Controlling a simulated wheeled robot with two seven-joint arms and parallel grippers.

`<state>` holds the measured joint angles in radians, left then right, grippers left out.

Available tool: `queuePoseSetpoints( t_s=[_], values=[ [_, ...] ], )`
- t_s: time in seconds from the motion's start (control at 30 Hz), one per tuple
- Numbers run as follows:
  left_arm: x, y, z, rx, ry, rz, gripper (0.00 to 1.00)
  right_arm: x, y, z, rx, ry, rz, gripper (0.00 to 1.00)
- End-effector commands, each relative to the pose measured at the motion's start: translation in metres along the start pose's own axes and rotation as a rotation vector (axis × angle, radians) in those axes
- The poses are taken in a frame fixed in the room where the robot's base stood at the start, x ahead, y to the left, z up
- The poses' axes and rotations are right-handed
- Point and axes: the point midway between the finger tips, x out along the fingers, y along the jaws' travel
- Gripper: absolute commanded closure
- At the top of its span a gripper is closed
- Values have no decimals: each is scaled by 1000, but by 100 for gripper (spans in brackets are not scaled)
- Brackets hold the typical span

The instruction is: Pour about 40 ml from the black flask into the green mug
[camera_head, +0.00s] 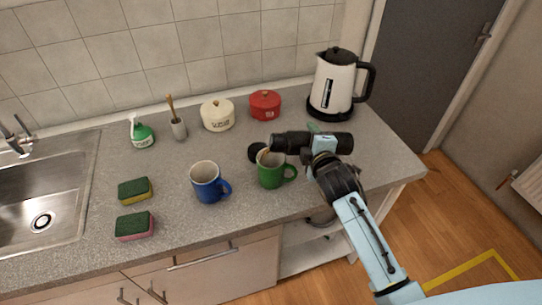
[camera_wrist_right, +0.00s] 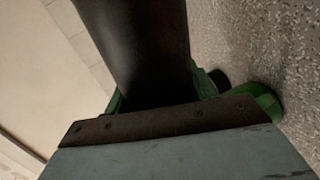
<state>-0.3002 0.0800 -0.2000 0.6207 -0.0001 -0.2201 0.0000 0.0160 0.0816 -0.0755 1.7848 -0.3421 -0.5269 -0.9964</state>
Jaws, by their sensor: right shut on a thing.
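The black flask (camera_head: 290,141) lies almost level in my right gripper (camera_head: 322,143), its mouth end pointing left above the green mug (camera_head: 270,178). In the right wrist view the flask (camera_wrist_right: 140,45) fills the upper middle between the green finger pads, and the gripper is shut on it. The green mug (camera_wrist_right: 258,101) shows partly there, right of the gripper. The mug stands upright on the counter, handle to the right. A small brownish patch shows at its opening; I cannot tell whether it is liquid flowing. My left gripper is not in view.
A round black cap (camera_head: 256,151) lies behind the green mug. A blue mug (camera_head: 206,184) stands to its left. A kettle (camera_head: 333,84), a red pot (camera_head: 265,104) and a cream sugar pot (camera_head: 217,116) stand behind. Two sponges (camera_head: 135,190) lie near the sink (camera_head: 62,190).

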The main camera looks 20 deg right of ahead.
Motion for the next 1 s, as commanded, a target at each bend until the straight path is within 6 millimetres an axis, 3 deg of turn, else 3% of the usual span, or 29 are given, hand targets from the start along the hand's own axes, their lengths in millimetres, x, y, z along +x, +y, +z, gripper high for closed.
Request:
queuePoseSetpoints(
  t_s=[0.4, 1.0],
  values=[
    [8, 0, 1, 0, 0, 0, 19, -1, -1, 7, 48, 14, 6, 86],
    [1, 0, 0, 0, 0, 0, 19, -2, 2, 13, 4, 3, 4, 86]
  ],
)
